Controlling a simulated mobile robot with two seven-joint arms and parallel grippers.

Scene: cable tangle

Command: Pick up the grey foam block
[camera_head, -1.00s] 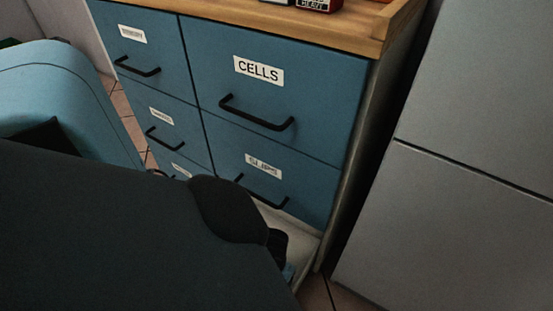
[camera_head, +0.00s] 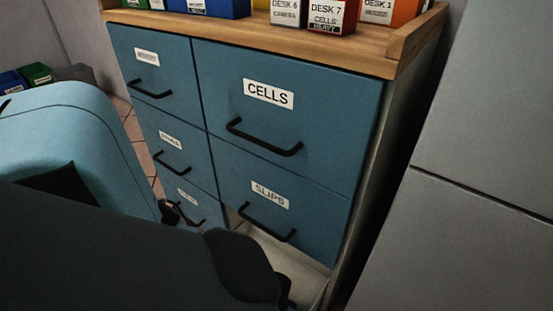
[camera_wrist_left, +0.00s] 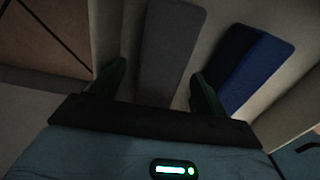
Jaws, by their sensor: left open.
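The grey foam block (camera_wrist_left: 170,48) shows in the left wrist view as a long grey slab lying in a pale open drawer or tray. My left gripper (camera_wrist_left: 158,72) is open, with one finger on each side of the block's near part. No contact between the fingers and the block is visible. The block's near end is hidden behind the dark gripper bar. In the head view my dark arm covers the lower left, and the block and fingertips are hidden. My right gripper is not in view.
A dark blue block (camera_wrist_left: 250,62) lies just right of the grey one, outside the right finger. The pale open drawer (camera_head: 290,258) is low in the blue cabinet (camera_head: 285,125). Labelled boxes (camera_head: 330,14) stand on top. A grey cabinet (camera_head: 475,150) stands close on the right.

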